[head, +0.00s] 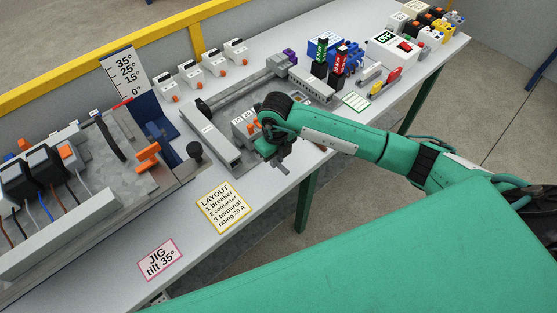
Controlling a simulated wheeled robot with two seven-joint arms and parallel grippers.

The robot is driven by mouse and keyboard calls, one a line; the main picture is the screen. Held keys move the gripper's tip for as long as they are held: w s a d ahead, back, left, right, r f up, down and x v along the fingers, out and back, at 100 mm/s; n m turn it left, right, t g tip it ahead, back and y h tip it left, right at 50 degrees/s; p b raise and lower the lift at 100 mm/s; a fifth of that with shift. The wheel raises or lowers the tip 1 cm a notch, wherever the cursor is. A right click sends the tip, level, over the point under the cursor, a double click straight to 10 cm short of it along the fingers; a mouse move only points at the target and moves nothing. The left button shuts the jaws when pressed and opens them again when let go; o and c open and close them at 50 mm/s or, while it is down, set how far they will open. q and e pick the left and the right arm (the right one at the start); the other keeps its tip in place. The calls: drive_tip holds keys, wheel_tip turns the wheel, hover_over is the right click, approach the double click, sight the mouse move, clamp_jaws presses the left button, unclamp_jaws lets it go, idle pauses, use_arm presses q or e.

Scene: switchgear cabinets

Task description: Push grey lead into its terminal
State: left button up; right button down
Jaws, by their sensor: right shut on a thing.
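My right gripper (275,158) is at the middle of the bench, at the front edge of a grey rail fixture (217,143). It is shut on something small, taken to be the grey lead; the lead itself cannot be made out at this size. Grey terminal blocks (240,124) with white labels and some orange stand on the fixture, just left of my right wrist, which hides part of them. Whether the lead touches a terminal cannot be told. My left gripper is not in view.
A tilted jig (120,165) with black devices (45,165) and coloured wires fills the left. Label cards (222,205) lie along the front edge.

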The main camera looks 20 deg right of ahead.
drive_tip(key=w, duration=0.1)
drive_tip(key=w+a+b, duration=0.1)
drive_tip(key=shift+w+f, duration=0.15)
drive_tip(key=shift+w, duration=0.2)
drive_tip(key=shift+w+a+b, duration=0.35)
drive_tip(key=shift+w+b, duration=0.3)
drive_tip(key=shift+w, duration=0.25)
drive_tip(key=shift+b, duration=0.6)
idle(0.7)
drive_tip(key=shift+w+a+b, duration=0.25)
drive_tip(key=shift+w+b, duration=0.3)
drive_tip(key=shift+w, duration=0.2)
drive_tip(key=shift+w+a+b, duration=0.25)
drive_tip(key=shift+w+b, duration=0.25)
drive_tip(key=shift+w, duration=0.25)
idle(0.3)
drive_tip(key=c, duration=1.3)
unclamp_jaws()
drive_tip(key=shift+c, duration=0.2)
